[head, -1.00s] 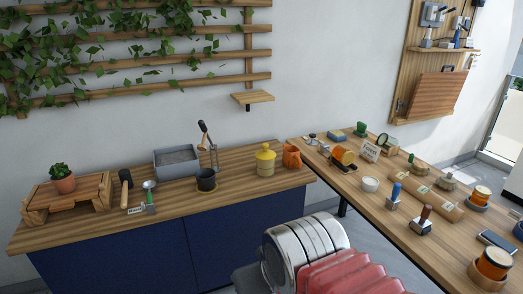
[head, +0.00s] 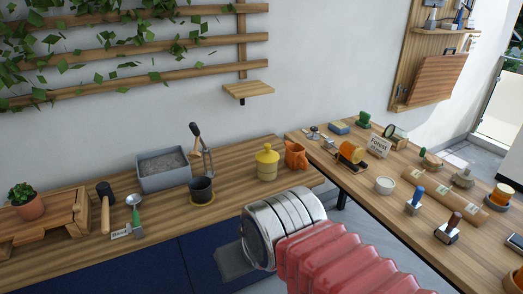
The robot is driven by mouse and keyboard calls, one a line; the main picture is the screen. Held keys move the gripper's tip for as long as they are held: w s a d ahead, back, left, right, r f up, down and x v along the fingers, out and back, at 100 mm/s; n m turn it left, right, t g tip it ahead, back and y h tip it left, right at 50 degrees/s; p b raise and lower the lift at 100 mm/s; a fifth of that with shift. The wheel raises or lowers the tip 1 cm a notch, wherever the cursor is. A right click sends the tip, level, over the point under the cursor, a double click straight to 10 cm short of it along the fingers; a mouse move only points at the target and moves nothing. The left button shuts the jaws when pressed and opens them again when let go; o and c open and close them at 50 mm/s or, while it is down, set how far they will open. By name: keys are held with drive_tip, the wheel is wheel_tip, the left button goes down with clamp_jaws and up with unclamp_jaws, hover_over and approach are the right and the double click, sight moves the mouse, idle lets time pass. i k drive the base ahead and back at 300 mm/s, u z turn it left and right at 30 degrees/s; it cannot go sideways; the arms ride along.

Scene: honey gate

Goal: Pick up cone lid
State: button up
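A yellow pot (head: 267,172) stands upright on the wooden counter, right of the centre of the head view. A yellow tapered lid with a small knob (head: 267,154), which looks like the cone lid, sits on top of it. My arm, silver and red, reaches in from the lower right, in front of the counter. A dark grey part at its end (head: 233,263), probably my gripper, shows below and left of the pot, well apart from it. Its fingers cannot be made out, and nothing is seen held.
An orange mug (head: 296,156) stands close right of the pot. A dark cup (head: 201,189) and a grey tray (head: 164,168) stand to its left. A small wall shelf (head: 248,90) hangs above. The right table (head: 400,208) holds many small items.

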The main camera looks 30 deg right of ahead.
sight(266, 156)
drive_tip(key=i, duration=1.2)
drive_tip(key=u, duration=0.15)
